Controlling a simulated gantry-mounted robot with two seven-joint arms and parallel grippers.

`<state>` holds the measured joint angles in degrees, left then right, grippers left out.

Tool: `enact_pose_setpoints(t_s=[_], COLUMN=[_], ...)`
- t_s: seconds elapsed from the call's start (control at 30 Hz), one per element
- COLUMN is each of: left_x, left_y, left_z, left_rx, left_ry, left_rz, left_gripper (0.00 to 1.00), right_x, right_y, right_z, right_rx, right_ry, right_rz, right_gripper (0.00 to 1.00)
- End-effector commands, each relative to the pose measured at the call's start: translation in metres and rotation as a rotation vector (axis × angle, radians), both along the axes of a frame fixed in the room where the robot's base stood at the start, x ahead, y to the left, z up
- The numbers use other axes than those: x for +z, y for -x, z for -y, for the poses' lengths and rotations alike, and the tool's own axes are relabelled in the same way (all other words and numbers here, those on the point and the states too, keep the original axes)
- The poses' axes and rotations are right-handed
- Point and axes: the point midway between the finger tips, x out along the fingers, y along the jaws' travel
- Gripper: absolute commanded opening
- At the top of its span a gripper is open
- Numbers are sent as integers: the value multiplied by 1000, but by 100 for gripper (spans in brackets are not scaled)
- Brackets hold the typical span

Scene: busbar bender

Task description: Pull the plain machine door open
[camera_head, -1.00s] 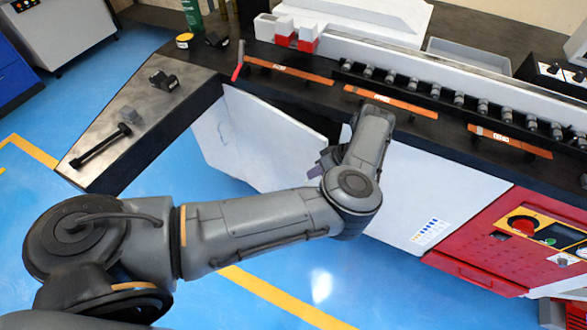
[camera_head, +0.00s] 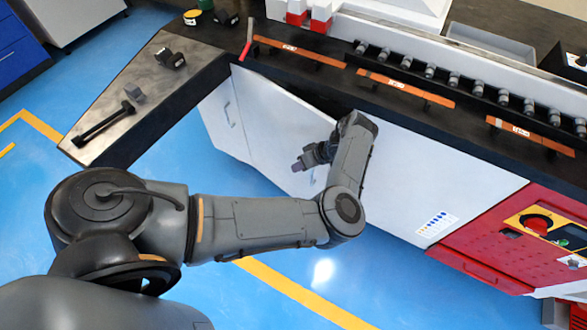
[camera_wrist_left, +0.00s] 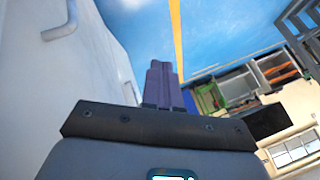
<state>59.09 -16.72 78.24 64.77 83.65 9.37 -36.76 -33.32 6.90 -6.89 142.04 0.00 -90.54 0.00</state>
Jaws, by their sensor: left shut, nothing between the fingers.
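The plain white machine door (camera_head: 273,130) stands partly open under the worktop, its right side swung outward. A dark gap shows between its top edge and the machine. My left gripper (camera_head: 298,166) is in front of the door near its right side, with its fingers pointing left. In the left wrist view its purple fingers (camera_wrist_left: 161,80) are shut together and empty. A white panel with a bar handle (camera_wrist_left: 62,22) lies to their left, apart from them. My forearm hides part of the door's right edge. My right gripper is not in view.
Another white panel with a handle (camera_head: 228,113) is at the left. A fixed white front panel (camera_head: 430,170) and a red control section (camera_head: 510,240) lie to the right. Black worktop (camera_head: 330,82) carries orange bars and rollers. Blue floor in front is clear.

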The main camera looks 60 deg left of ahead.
Motion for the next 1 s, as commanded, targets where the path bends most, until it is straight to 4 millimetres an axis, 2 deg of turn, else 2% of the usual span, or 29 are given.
enact_pose_setpoints(t_s=[0.1,0.3,1.0], left_x=[0,0,0], left_y=[11,19,21], left_z=[0,1,0], left_rx=[1,0,-1], left_ry=[0,0,0], left_rz=[-2,0,0], left_gripper=[0,0,0], right_x=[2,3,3], right_y=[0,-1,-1], right_z=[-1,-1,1], right_rx=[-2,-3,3], right_ry=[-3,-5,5], right_rz=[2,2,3], right_gripper=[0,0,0])
